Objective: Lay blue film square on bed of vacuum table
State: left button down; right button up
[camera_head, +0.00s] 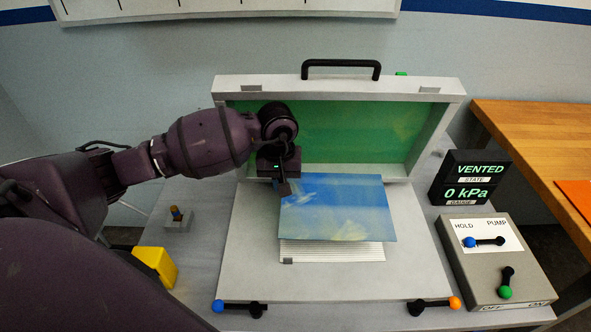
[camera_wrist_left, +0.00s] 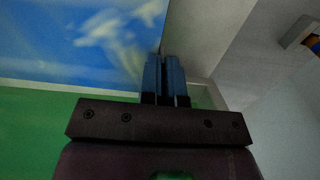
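The blue film square (camera_head: 338,205), with pale cloudy patches, is over the ribbed white bed (camera_head: 332,251) of the vacuum table (camera_head: 250,270). It covers most of the bed; a strip shows along the film's near edge. I cannot tell whether it touches the bed. My left gripper (camera_head: 284,188) is at the film's far left corner. In the left wrist view its blue fingers (camera_wrist_left: 165,78) are close together, with the film (camera_wrist_left: 85,35) running up to them; they appear shut on its corner. My right gripper is not in view.
The table's lid (camera_head: 335,85), with green inside, stands open behind the bed. Blue-knobbed (camera_head: 240,307) and orange-knobbed (camera_head: 434,304) latches are at the front. The gauge (camera_head: 470,178) reads VENTED, 0 kPa. A lever box (camera_head: 495,262) is right; a yellow block (camera_head: 155,265) is left.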

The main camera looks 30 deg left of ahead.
pick_arm(q)
jog(key=shift+w+a, duration=0.3)
jog(key=shift+a+r+n, duration=0.15)
jog(key=shift+r+n, duration=0.1)
jog(key=shift+n, duration=0.05)
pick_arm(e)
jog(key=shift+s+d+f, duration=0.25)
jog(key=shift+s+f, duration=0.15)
pick_arm(q)
jog(key=shift+f, duration=0.15)
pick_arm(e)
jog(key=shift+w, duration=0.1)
pick_arm(q)
jog(key=shift+f+b, duration=0.95)
jog(key=shift+f, duration=1.55)
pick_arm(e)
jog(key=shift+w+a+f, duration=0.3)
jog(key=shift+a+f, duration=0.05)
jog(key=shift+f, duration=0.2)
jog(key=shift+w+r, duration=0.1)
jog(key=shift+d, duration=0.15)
